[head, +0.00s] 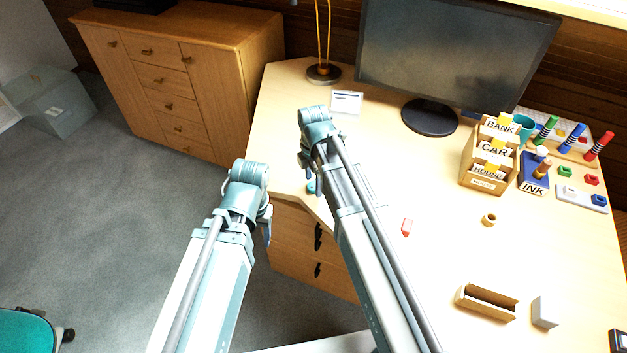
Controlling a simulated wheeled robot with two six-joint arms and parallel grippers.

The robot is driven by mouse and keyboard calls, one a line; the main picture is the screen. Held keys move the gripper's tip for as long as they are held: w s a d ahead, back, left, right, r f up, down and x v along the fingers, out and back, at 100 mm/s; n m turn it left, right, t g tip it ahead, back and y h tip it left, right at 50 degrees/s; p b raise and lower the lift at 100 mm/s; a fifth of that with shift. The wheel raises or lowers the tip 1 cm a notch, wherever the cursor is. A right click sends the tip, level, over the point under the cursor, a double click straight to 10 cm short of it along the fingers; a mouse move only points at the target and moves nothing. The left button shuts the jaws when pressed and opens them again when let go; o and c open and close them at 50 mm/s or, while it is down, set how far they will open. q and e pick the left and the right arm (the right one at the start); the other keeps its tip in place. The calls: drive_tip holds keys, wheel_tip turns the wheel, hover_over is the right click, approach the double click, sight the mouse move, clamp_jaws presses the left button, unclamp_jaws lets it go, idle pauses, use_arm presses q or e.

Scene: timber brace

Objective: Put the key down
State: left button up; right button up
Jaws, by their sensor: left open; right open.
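No key shape is clear. A small red piece (406,228) lies flat on the desk (390,180), right of my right arm; I cannot tell whether it is a key. My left gripper (266,233) points down beyond the desk's left edge, over the floor, mostly hidden by its own wrist. My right gripper (311,187) points down near the desk's left edge, partly hidden behind its own arm. Both are open, and nothing is seen held in either. Both are apart from the red piece.
A sorter (472,165) labelled BANK, CAR and HOUSE stands at the right beside an INK block (534,172). A monitor (430,118) stands behind. A wooden ring (489,220), an open wooden box (487,302) and a pale block (544,313) lie nearer. The desk's middle is mostly clear.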

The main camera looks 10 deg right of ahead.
sight(314, 185)
wheel_tip(314, 185, up, 12)
drive_tip(key=p, duration=1.2)
drive_tip(key=s+a+m, duration=0.2)
drive_tip(key=s+m, duration=0.5)
drive_tip(key=m, duration=0.1)
drive_tip(key=s+a+m+h, duration=0.1)
drive_tip(key=s+a+m, duration=0.2)
drive_tip(key=s+m, duration=0.5)
drive_tip(key=shift+a+r+m, duration=0.15)
drive_tip(key=shift+a+m, duration=0.1)
drive_tip(key=shift+m, duration=0.25)
